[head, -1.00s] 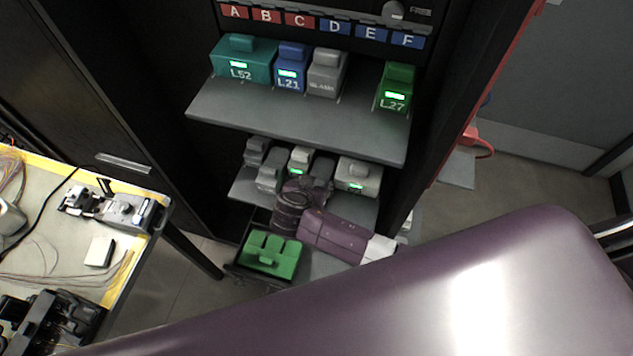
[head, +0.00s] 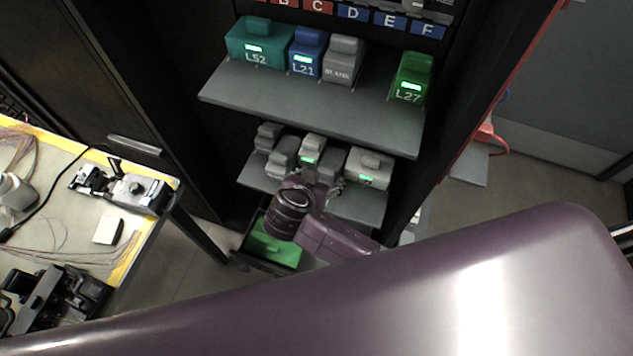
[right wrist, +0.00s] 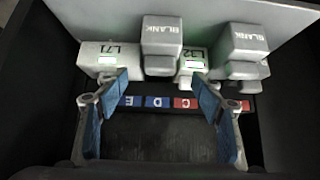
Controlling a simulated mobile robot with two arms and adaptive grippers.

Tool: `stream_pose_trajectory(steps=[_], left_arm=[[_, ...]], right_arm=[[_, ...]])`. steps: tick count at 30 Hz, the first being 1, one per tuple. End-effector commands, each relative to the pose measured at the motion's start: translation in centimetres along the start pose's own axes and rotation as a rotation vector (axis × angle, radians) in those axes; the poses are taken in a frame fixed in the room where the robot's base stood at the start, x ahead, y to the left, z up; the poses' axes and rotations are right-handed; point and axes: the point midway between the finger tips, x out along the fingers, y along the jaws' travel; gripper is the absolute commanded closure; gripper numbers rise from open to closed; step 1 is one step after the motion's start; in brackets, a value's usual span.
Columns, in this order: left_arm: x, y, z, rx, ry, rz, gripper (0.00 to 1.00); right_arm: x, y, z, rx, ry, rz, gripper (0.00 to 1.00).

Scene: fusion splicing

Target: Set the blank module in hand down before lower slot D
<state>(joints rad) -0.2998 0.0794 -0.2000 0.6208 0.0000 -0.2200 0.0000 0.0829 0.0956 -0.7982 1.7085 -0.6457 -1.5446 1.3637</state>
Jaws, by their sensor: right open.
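The grey blank module (head: 328,168) stands on the lower shelf, between the lit L32 module (head: 312,146) and the wide white L71 module (head: 368,166). In the right wrist view the blank module (right wrist: 162,35) stands in line with label D (right wrist: 157,102), nearer the shelf's front than L71 (right wrist: 107,58). My right gripper (head: 322,187) is at the front of the lower shelf, close to this module. In the right wrist view its blue-padded fingers (right wrist: 160,88) are apart with nothing between them. The module's foot is partly hidden in the head view. My left gripper is not in view.
Another blank module (right wrist: 243,42) stands forward on the same shelf, with a grey one behind it. The upper shelf (head: 310,108) above carries L52, L21, a blank and L27. A bin with a green thing (head: 272,247) is below. A worktable (head: 60,235) is at left.

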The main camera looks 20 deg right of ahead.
Motion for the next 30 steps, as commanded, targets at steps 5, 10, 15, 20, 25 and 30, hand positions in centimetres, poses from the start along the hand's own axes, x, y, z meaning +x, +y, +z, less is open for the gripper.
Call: stream_pose_trajectory(steps=[5,10,15,20,25,30], left_arm=[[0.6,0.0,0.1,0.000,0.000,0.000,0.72],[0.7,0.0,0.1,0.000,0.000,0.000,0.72],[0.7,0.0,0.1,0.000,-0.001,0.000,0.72],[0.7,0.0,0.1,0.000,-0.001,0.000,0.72],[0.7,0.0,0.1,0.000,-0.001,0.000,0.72],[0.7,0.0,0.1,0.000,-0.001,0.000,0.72]], right_arm=[[-3.1,-0.1,0.2,0.001,-0.002,-0.002,0.38],[-4.6,0.0,0.1,0.001,-0.001,-0.001,0.38],[-4.9,0.0,0.0,0.000,-0.001,0.001,0.38],[-4.9,0.0,0.0,0.000,-0.001,0.000,0.38],[-4.9,0.0,0.0,0.000,0.000,0.000,0.38],[-4.9,0.0,0.0,0.000,-0.001,0.000,0.38]])
